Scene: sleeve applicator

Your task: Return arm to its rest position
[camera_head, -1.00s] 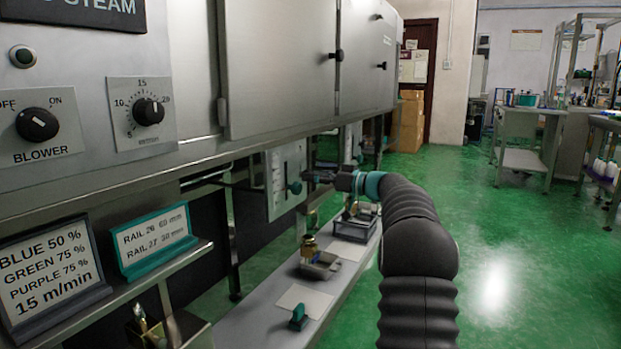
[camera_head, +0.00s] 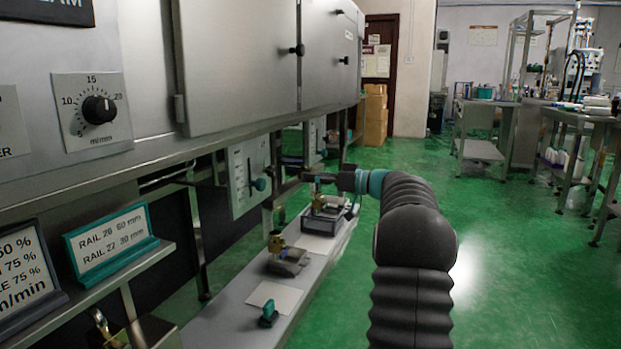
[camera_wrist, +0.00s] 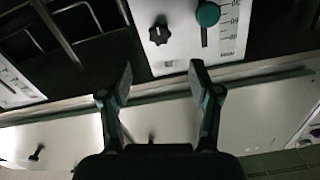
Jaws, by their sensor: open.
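My gripper (camera_head: 312,178) is at the end of my arm, in front of the machine's lower panel in the head view. In the wrist view my gripper (camera_wrist: 160,82) shows two fingers spread apart with nothing between them. Beyond the fingertips is a white panel (camera_wrist: 174,52) with a black knob (camera_wrist: 159,35) and a teal slider knob (camera_wrist: 208,14). In the head view a light panel (camera_head: 247,175) with a teal knob (camera_head: 260,184) hangs just left of my gripper. I cannot tell the exact gap between them.
A low steel shelf (camera_head: 222,326) runs below, with brass-topped fixtures (camera_head: 287,258) and a teal-handled piece (camera_head: 268,315). The steel machine (camera_head: 240,60) overhangs at left. Label stands (camera_head: 110,243) sit on a ledge. Green floor (camera_head: 520,260) is open at right.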

